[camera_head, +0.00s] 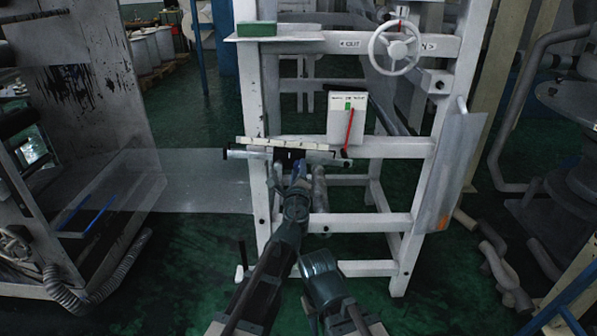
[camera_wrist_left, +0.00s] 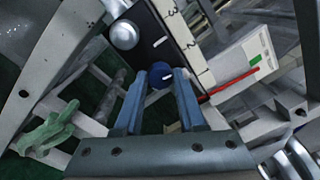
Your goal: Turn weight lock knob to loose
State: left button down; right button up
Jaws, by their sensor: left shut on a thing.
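The small round blue knob (camera_wrist_left: 160,73) sits on a dark plate (camera_wrist_left: 150,40) in the left wrist view and has a short white mark on its face. My left gripper (camera_wrist_left: 161,78) is shut on this knob, one blue finger on each side of it. In the head view my left gripper (camera_head: 297,167) reaches up to the white crossbar of the frame and hides the knob. A white scale strip (camera_wrist_left: 185,35) with black numerals and ticks runs beside the plate. My right gripper is not visible.
A silver round knob (camera_wrist_left: 124,34) is close to the blue one. A white box (camera_head: 347,118) with a green patch and a red lever stands on the crossbar. A handwheel (camera_head: 396,47) is higher on the white frame (camera_head: 252,110). Green floor (camera_head: 185,260) is open at left.

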pick_arm(q)
jog(key=n, duration=1.1)
jog(key=shift+y, duration=0.3)
jog(key=shift+n, duration=0.3)
jog(key=c, duration=0.5)
grip_release()
